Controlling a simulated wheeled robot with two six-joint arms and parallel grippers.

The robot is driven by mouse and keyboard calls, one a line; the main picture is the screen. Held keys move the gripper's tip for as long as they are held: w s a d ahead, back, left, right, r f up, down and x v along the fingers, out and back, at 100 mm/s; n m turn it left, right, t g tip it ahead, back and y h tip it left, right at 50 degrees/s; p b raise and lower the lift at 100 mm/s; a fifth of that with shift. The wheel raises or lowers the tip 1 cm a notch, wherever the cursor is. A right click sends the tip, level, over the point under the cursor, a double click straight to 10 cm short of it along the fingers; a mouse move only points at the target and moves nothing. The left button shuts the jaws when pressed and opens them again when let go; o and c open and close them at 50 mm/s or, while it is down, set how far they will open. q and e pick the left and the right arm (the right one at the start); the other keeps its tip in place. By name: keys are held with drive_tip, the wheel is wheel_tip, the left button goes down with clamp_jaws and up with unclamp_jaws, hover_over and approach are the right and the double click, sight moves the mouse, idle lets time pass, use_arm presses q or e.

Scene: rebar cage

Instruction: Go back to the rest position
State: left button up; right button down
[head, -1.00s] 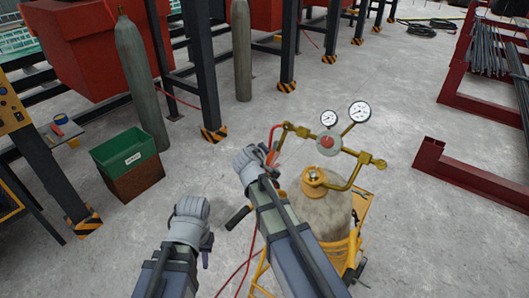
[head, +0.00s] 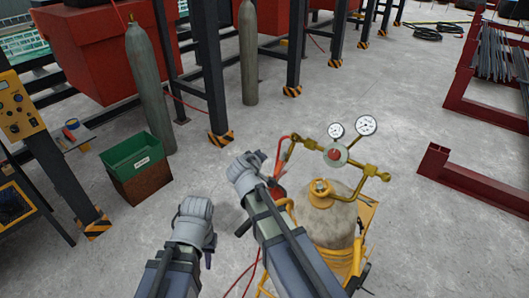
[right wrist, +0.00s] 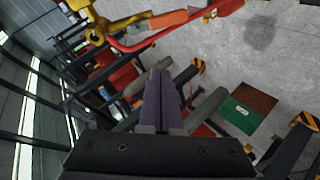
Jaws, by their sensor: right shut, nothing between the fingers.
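My left gripper (head: 209,246) is in the lower left of the head view, pointing down over the concrete floor. Its fingers are small and dark there, and their opening cannot be made out. My right arm's wrist (head: 248,172) is beside the gas cylinder cart, left of its brass valve; its fingers are mostly hidden in the head view. In the right wrist view my right gripper (right wrist: 160,98) is shut and empty, its two dark fingers together.
A gas cylinder (head: 328,215) with two gauges (head: 352,128) stands close right of my right arm, with red hoses (right wrist: 165,38) near it. A green bin (head: 137,155) stands left. Tall grey cylinders (head: 150,85) and steel posts stand behind. Red rebar racks (head: 470,180) are right.

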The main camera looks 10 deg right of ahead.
use_arm(q)
drive_tip(key=shift+w+a+r+p, duration=0.1)
drive_tip(key=shift+a+r+p, duration=0.15)
drive_tip(key=shift+r, duration=0.45)
use_arm(e)
drive_tip(key=shift+v, duration=1.25)
use_arm(q)
drive_tip(key=shift+d, duration=0.1)
use_arm(e)
drive_tip(key=shift+w, duration=0.15)
